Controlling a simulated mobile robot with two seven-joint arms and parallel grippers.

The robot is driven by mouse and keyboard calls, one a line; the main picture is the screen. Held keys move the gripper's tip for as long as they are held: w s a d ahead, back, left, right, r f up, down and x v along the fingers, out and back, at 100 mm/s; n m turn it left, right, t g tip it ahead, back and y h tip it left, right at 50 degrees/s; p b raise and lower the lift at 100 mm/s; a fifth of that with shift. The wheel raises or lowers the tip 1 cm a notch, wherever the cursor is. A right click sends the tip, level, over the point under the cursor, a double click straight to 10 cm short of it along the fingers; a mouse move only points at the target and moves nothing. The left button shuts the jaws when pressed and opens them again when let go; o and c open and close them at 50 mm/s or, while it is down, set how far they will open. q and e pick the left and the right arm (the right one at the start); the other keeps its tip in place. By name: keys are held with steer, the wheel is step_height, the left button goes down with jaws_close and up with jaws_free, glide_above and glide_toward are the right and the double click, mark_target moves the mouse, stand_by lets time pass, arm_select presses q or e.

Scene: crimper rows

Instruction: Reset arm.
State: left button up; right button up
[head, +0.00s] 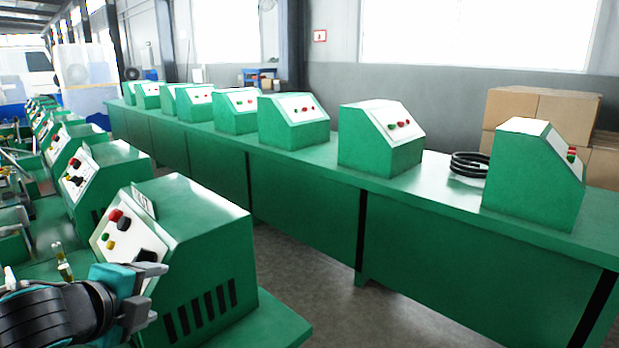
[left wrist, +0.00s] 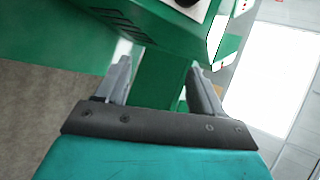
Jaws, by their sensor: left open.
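My left gripper (head: 146,283) is at the lower left of the head view, in front of the nearest green crimper box (head: 205,235). That box has a sloped white panel with red, yellow and black controls. In the left wrist view my left gripper (left wrist: 160,88) has its two fingers apart with nothing between them. A green machine body (left wrist: 165,30) shows above the fingers there, with part of a black knob at the top edge. I cannot tell whether the gripper touches the box. My right gripper is in neither view.
A row of several crimper boxes (head: 75,178) runs back along the left. A long green bench (head: 300,200) with more green boxes (head: 382,138) stands across a grey floor aisle. A black cable coil (head: 469,163) lies on it. Cardboard boxes (head: 540,110) stand behind at the right.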

arm_select(q)
steer(key=s+d+f+n+h, duration=0.2)
steer(key=d+f+n, duration=0.2)
steer(key=f, duration=0.4)
steer(key=s+d+f+n+h, duration=0.1)
steer(key=d+f+n, duration=0.3)
steer(key=f, duration=0.3)
steer(key=s+d+f+n+y, duration=0.1)
steer(key=s+f+n, duration=0.8)
steer(key=s+f, duration=0.3)
steer(key=shift+d+f+n+g, duration=0.15)
steer(key=shift+f+n+g, duration=0.2)
steer(key=shift+f, duration=0.35)
